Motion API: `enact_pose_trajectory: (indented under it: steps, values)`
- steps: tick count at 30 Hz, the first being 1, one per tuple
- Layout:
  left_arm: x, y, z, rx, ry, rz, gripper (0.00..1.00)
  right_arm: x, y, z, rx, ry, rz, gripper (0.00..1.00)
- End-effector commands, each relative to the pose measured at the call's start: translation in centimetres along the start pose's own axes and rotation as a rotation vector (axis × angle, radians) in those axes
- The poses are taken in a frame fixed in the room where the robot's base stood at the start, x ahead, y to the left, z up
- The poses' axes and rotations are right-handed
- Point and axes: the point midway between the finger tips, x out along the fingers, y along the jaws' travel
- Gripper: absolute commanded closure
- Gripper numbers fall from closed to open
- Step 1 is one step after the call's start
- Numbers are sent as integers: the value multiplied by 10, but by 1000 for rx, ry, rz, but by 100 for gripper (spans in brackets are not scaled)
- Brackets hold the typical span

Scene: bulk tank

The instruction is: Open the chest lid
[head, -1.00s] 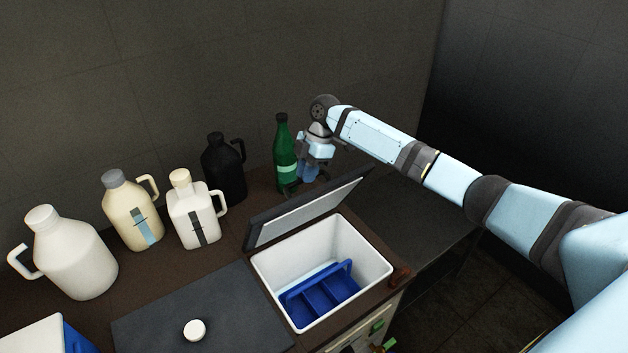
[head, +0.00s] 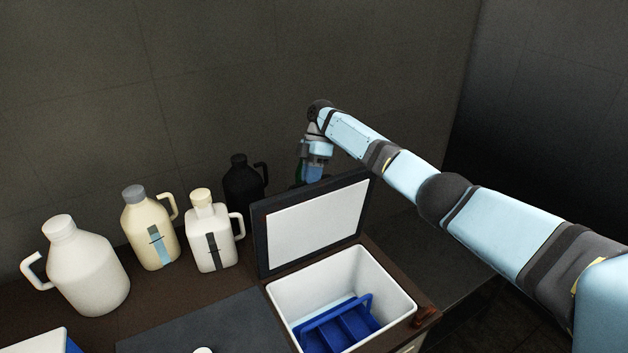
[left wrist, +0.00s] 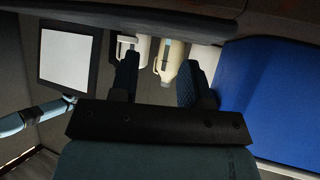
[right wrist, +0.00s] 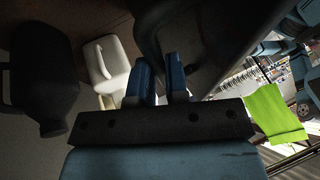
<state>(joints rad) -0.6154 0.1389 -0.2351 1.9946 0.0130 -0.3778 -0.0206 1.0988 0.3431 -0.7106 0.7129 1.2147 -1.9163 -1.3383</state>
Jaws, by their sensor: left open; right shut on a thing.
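The chest lid (head: 315,225) is dark-framed with a pale inner panel. It stands steeply raised at the back of the white-lined chest (head: 390,275). My right gripper (head: 314,182) is behind the lid's upper edge, its fingertips largely hidden in the head view. In the right wrist view, the fingers (right wrist: 161,80) are close together against the dark lid (right wrist: 215,45); the exact contact is unclear. My left gripper (left wrist: 158,80) is open and empty in the left wrist view, with the raised lid (left wrist: 68,60) farther off. It does not show in the head view.
A blue divided rack (head: 345,325) sits inside the chest. White and cream jugs (head: 85,270) stand along the wall at left. A black jug (head: 242,185) stands near the lid. A green bottle is mostly hidden behind my right gripper. The dark counter mat (head: 200,325) is mostly clear.

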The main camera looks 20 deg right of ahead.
Motion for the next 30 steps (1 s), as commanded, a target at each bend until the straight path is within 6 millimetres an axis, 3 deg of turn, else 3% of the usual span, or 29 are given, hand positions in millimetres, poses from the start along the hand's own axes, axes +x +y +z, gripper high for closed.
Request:
enact_pose_trajectory:
  steps: [1, 12, 13, 16, 26, 30]
  values:
    - [1, 0, 1, 0, 1, 0, 57, 10, 2, 2, 2, -2, -11, 100]
    - [1, 0, 0, 1, 3, -1, 57, 9, 2, 2, 3, -1, -12, 100]
    - [1, -1, 0, 1, 3, -1, 57, 9, 2, 2, 3, -1, -11, 83]
    - [1, -1, 1, 1, 2, -1, 57, 8, 2, 2, 3, -1, -11, 60]
    - [2, -1, 2, 1, -1, -1, 57, 0, 2, 1, 3, 1, -6, 60]
    - [4, -1, 6, 1, -3, 0, 57, -16, 3, 0, 2, 1, -3, 60]
